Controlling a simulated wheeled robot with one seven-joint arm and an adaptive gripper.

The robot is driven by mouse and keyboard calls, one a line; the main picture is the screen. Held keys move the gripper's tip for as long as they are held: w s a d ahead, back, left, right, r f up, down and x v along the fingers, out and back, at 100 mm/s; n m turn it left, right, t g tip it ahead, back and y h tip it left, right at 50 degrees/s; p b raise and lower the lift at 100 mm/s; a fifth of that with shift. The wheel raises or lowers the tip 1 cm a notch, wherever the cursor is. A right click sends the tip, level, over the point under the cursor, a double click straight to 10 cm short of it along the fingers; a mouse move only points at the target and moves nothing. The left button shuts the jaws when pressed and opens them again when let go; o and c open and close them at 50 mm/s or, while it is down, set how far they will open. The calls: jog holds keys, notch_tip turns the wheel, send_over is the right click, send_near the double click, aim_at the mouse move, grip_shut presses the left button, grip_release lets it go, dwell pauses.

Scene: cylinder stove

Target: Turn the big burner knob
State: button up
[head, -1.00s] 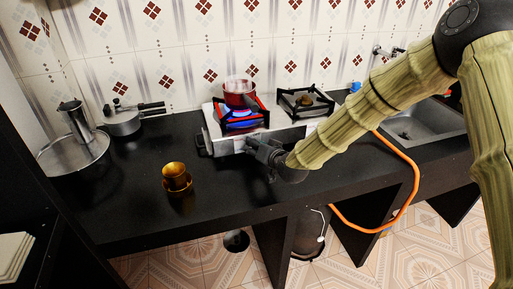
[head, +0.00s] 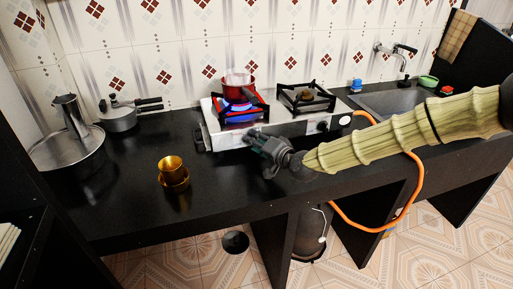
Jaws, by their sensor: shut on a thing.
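One knob (head: 322,126) shows clearly at the right of the panel. The right burner (head: 306,96) shows no flame. My gripper (head: 254,137) is at the front panel below the lit burner, shut on the burner knob there. The fingers hide that knob, so its angle cannot be seen.
Pots (head: 68,155) are at the far left. The sink (head: 385,102) is at the right. An orange hose (head: 416,190) hangs from the stove's right side, near my arm.

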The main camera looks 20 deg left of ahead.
jog(key=m+y+b, duration=0.1)
jog(key=b, duration=0.1)
jog(key=f+m+b, duration=0.1)
jog(key=m+b, duration=0.1)
jog(key=b, duration=0.1)
jog(key=shift+w+d+y, duration=0.1)
jog(key=shift+d+y, duration=0.05)
jog(key=shift+y, duration=0.25)
jog(key=shift+m+b, duration=0.8)
jog(key=shift+b, duration=0.3)
jog(key=shift+r+m+t+y+b, duration=0.1)
jog(key=shift+m+t+y+b, duration=0.25)
jog(key=shift+b, duration=0.2)
jog(key=shift+r, duration=0.1)
jog(key=o, duration=1)
jog(key=v, duration=1.2)
